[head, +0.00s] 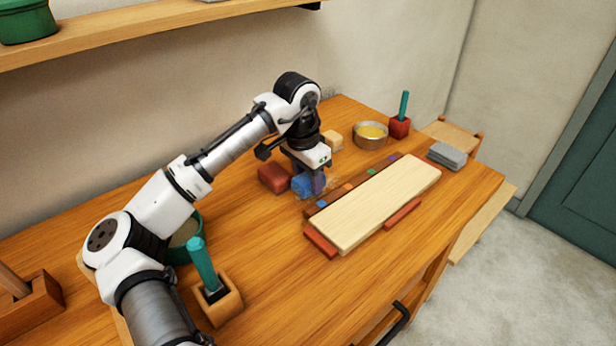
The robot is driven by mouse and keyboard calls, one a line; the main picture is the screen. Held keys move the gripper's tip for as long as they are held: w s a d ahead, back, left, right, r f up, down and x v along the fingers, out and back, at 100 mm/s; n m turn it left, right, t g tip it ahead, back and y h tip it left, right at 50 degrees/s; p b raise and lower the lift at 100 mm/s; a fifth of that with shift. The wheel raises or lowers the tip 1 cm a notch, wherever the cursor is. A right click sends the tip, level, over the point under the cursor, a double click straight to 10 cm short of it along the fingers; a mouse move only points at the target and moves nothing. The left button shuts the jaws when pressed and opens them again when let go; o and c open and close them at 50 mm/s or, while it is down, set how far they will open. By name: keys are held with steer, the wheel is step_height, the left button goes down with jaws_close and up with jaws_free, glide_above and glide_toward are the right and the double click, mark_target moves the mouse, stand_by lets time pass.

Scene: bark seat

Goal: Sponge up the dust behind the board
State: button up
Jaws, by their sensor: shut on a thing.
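A pale wooden board (378,204) lies on the workbench, propped on red strips. Behind it runs a dark strip with small coloured squares (348,188). My gripper (311,182) points down just behind the board's left part and is shut on a blue block (301,185), likely the sponge. The block is low, at or close to the bench top; contact is hard to tell. A faint brownish patch (329,183), perhaps the dust, shows beside the gripper. The gripper partly hides the block and this patch.
A red block (273,178) sits just left of the blue one. A cream block (332,140), a bowl with yellow contents (370,135) and a red holder (399,127) stand behind. Grey cloths (446,155) lie right. A wooden holder (219,303) stands front left.

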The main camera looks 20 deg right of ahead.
steer(key=shift+f, duration=0.5)
steer(key=shift+d, duration=0.1)
